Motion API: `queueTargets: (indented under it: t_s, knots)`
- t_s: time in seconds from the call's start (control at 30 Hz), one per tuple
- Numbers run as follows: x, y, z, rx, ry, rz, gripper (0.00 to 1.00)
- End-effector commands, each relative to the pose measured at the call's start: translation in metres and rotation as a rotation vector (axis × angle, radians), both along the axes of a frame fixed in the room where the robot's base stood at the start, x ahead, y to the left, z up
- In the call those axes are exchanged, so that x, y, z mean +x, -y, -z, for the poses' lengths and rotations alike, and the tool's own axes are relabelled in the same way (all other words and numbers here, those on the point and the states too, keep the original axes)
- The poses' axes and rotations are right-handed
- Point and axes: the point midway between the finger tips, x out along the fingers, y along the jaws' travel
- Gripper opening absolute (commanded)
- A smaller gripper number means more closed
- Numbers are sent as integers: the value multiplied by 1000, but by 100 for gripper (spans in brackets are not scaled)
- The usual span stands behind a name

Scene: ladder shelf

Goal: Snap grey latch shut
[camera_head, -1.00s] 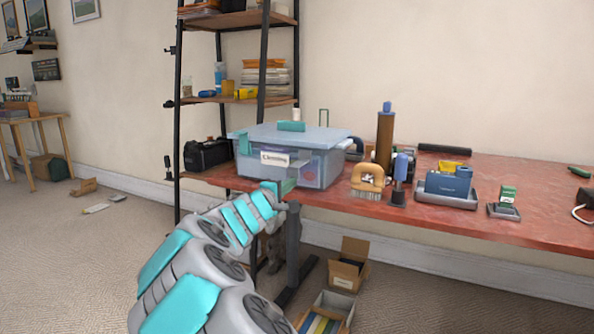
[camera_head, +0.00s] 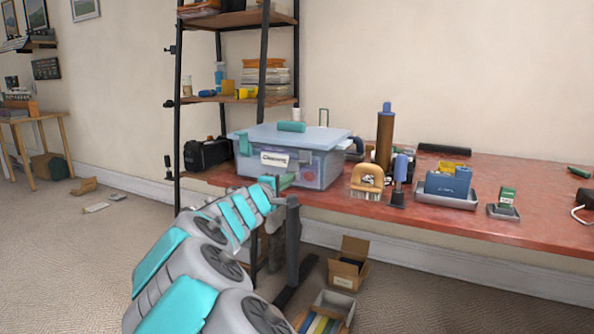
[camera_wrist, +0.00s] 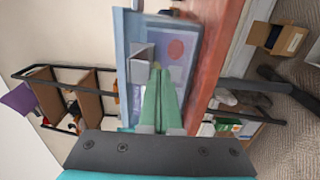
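The clear storage box (camera_head: 318,170) with a blue-grey lid (camera_head: 325,137) and a "Cleaning" label (camera_head: 274,159) sits at the left end of the red table. In the wrist view, turned on its side, a small grey flap that looks like the latch (camera_wrist: 143,54) is at the lid's edge (camera_wrist: 123,60) and seems to stand out from the box front. My gripper (camera_head: 287,181) is low before the box front. In the wrist view its green fingers (camera_wrist: 157,70) are together, with nothing visible between them, their tips near the flap. Contact cannot be told.
A teal clip (camera_head: 243,144) is on the box's left side. Right of the box on the red table (camera_head: 480,220) stand a wooden brush (camera_head: 367,180), a brown cylinder (camera_head: 384,140) and a blue container (camera_head: 449,185). A ladder shelf (camera_head: 263,70) is behind; open cartons (camera_head: 348,265) lie below.

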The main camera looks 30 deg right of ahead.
Motion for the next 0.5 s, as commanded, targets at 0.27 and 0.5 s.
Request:
queueTargets:
  t_s: [0.27, 0.5]
  knots:
    - [-1, -2, -9, -1, -1, 0, 0]
    - [-1, -2, -9, 0, 0, 0, 0]
